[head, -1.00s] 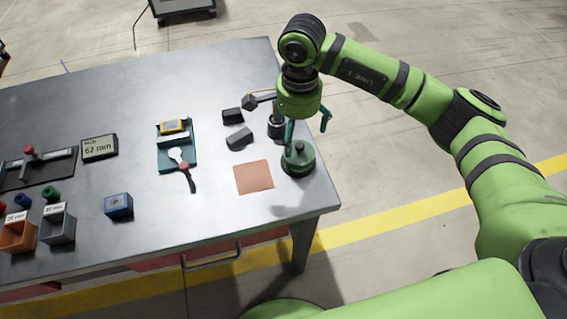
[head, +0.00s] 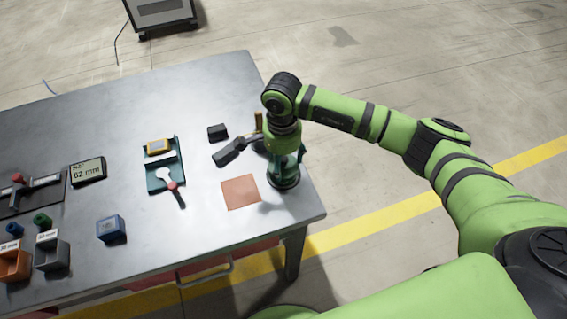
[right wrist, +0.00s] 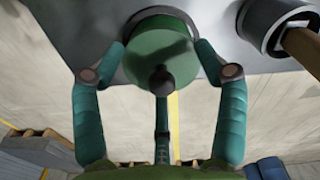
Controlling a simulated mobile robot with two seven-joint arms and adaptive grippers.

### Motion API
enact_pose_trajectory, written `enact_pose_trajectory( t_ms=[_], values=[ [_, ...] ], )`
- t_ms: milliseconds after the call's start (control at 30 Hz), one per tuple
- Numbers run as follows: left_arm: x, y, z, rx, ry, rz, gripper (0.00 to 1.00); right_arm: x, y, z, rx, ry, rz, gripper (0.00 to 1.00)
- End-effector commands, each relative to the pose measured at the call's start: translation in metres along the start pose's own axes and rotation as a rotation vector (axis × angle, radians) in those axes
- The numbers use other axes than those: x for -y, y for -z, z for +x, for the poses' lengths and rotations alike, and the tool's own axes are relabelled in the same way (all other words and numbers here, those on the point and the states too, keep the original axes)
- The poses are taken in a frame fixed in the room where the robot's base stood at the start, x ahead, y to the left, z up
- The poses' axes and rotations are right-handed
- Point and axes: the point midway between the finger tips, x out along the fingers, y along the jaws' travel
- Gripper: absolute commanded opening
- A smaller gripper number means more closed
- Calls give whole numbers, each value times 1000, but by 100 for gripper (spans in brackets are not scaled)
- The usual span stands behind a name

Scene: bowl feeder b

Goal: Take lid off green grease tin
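The green grease tin (head: 285,181) stands upright near the table's right edge. Its round green lid (right wrist: 160,45) is on it, with a dark knob-like shape (right wrist: 161,80) in front of the lid's middle in the right wrist view. My right gripper (head: 284,160) is over the tin, pointing down. In the right wrist view its teal fingers (right wrist: 160,62) are spread on both sides of the lid. I cannot tell whether the fingertips touch it. My left gripper is not in view.
An orange-brown square mat (head: 240,192) lies left of the tin. The table's edge is just right of the tin.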

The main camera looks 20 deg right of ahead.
Motion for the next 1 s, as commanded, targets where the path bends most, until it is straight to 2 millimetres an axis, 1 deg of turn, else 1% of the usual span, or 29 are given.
enact_pose_trajectory(
  t_ms=[33, 200, 533, 667, 767, 867, 967, 1000],
  values=[
    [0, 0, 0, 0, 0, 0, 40, 0, -1, 1, 2, 0, 0, 38],
    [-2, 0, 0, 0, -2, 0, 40, -1, -1, 3, 3, -2, 0, 0],
    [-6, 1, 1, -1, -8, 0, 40, -2, -2, 6, 4, -7, 0, 0],
    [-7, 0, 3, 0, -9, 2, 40, -2, -1, 4, 3, -7, 0, 0],
    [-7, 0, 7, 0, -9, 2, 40, -2, -1, -2, 4, -7, 0, 0],
    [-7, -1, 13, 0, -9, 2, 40, -1, -1, -16, 2, -2, -1, 0],
    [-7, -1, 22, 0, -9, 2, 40, 0, 0, -35, 1, 2, -2, 0],
    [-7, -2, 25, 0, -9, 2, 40, -7, 8, -39, -1, -2, 4, 0]
  ],
)
